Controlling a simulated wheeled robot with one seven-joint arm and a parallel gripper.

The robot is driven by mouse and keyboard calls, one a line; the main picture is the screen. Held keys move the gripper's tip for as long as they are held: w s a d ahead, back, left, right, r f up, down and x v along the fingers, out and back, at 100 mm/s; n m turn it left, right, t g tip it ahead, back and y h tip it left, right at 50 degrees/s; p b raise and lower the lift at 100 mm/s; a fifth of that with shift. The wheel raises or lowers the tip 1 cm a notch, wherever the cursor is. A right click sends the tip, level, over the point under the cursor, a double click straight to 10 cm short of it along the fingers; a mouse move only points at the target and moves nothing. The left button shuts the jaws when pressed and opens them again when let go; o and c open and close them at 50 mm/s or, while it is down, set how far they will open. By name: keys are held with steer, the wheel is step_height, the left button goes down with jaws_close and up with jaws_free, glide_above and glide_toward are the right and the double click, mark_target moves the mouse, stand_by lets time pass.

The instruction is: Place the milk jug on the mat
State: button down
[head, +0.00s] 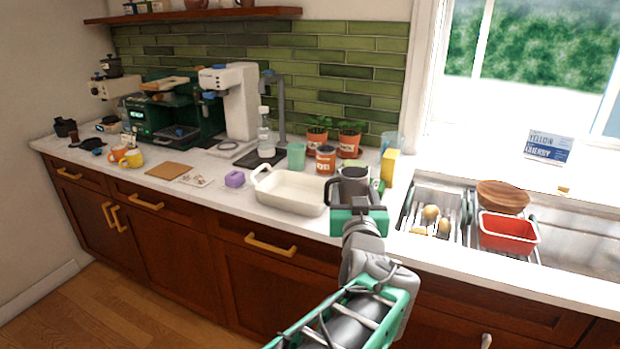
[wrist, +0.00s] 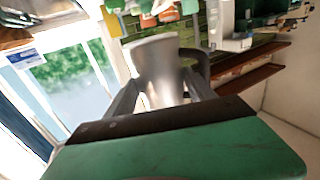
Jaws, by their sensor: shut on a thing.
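The milk jug (head: 353,181) is a grey metal jug with a dark handle on its left side in the head view. My gripper (head: 352,197) is shut on it and holds it upright near the counter's front part, right of the white dish. In the wrist view the jug (wrist: 157,62) sits between the two fingers (wrist: 160,88). A flat brown square (head: 169,170) lies on the counter at left. I cannot tell which of these is the mat.
A white baking dish (head: 291,207) stands just left of the jug, with a purple block (head: 235,179) beyond it. Potted plants (head: 348,144) and a yellow box (head: 389,166) stand behind. The sink (head: 440,195) holds a rack and a red tub (head: 508,232).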

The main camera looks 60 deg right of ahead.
steer(key=shift+r, duration=0.45)
steer(key=s+d+m+g+h, duration=0.25)
steer(key=s+m+g, duration=0.2)
steer(key=s, duration=0.55)
steer(key=w+a+f+n+t+y+p, duration=0.1)
steer(key=w+a+f+n+t+y, duration=0.2)
steer(key=w+a, duration=0.55)
steer(key=w+a+f+n+t+y+p, duration=0.25)
steer(key=w+a+f+t, duration=0.2)
steer(key=w, duration=0.75)
steer(key=w+a+f+n+t+y, duration=0.2)
steer(key=w+a+f+n, duration=0.15)
steer(key=w+a, duration=0.5)
steer(key=w+a+n+t+y+p, duration=0.1)
steer(key=w+a+n+t+y, duration=0.3)
steer(key=a, duration=0.9)
steer(key=w+a+n+y+p, duration=0.25)
steer(key=w+a+y, duration=0.35)
steer(key=a, duration=0.6)
step_height(320, 180, down, 5)
steer(key=s+a+b, duration=0.1)
steer(key=s+a, duration=0.1)
step_height(320, 180, up, 7)
steer(key=s, duration=0.2)
steer(key=shift+n, duration=0.4)
